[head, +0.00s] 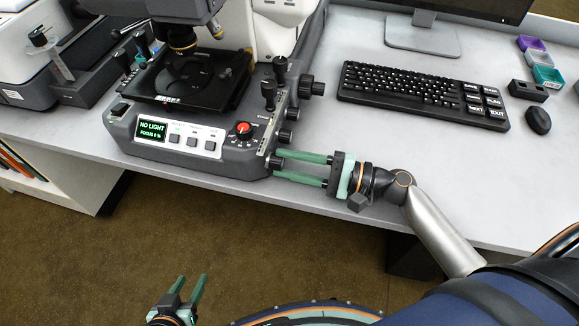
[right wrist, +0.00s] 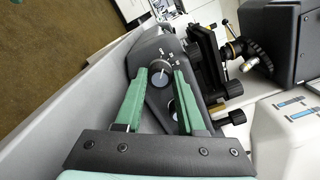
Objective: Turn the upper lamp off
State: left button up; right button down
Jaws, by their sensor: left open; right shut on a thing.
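The microscope (head: 190,125) stands on the bench at the left of the head view. Its display (head: 152,128) reads "NO LIGHT" and "FOCUS 0 %". A red front dial (head: 243,128) and several buttons (head: 192,140) are beside it. My right gripper (head: 274,162) is at the lower right side of the base, shut on a side knob. In the right wrist view this grey knob (right wrist: 160,77), with pale marks around it, shows between the green fingertips (right wrist: 168,75). My left gripper (head: 192,278) is open and empty, low over the floor.
A keyboard (head: 422,92) and mouse (head: 537,120) lie to the right, with small trays (head: 546,76) behind. More side knobs (head: 306,85) stick out above my right gripper. Another instrument (head: 30,60) stands at the left.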

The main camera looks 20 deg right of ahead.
jog(key=shift+f+n+b, duration=0.1)
jog(key=shift+n+b, duration=0.45)
jog(key=shift+n, duration=0.55)
jog(key=c, duration=0.9)
grip_release()
jog(key=o, duration=0.4)
